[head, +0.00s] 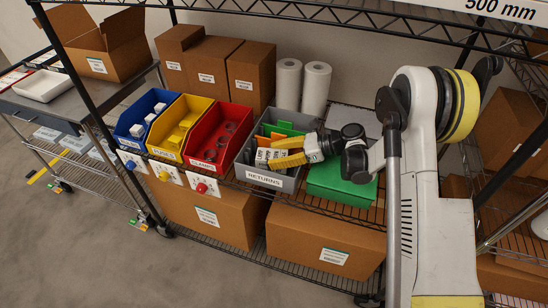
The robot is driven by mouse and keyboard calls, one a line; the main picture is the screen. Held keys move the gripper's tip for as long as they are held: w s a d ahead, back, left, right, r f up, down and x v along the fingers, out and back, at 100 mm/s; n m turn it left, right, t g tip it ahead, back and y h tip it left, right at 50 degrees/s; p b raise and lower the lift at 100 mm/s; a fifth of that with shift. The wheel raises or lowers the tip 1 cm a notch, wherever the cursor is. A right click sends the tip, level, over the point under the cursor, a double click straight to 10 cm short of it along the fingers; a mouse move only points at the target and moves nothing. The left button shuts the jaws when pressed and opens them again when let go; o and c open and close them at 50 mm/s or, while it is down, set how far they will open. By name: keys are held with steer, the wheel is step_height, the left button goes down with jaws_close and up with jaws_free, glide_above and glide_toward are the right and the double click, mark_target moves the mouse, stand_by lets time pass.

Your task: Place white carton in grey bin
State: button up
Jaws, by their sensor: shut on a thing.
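The grey bin (287,183), labelled RETURNS, stands on the wire shelf at the right end of the bin row. My gripper (273,153) is over this bin, reaching in from the right, with its yellow fingers pointing left. It is shut on a small pale piece with dark marks (263,155), which appears to be the white carton; the fingers partly hide it. I cannot tell whether the piece touches the bin's contents. Green and orange pieces show inside the bin. Other white cartons (151,118) lie in the blue bin (130,132) at the left.
A yellow bin (167,153) and a red bin (206,168) stand between the blue and grey bins. A green box (340,187) is right of the grey bin. White rolls (316,88) and brown boxes (251,77) stand behind. A shelf beam crosses above.

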steer(key=shift+s+r, duration=0.1)
steer(key=shift+r, duration=0.05)
steer(key=o, duration=1.1)
steer(key=shift+f, duration=0.2)
steer(key=shift+r, duration=0.15)
steer(key=shift+d+r, duration=0.15)
steer(key=shift+r, duration=0.05)
steer(key=p+v, duration=0.3)
steer(key=v, duration=0.8)
steer(key=shift+d+p, duration=0.3)
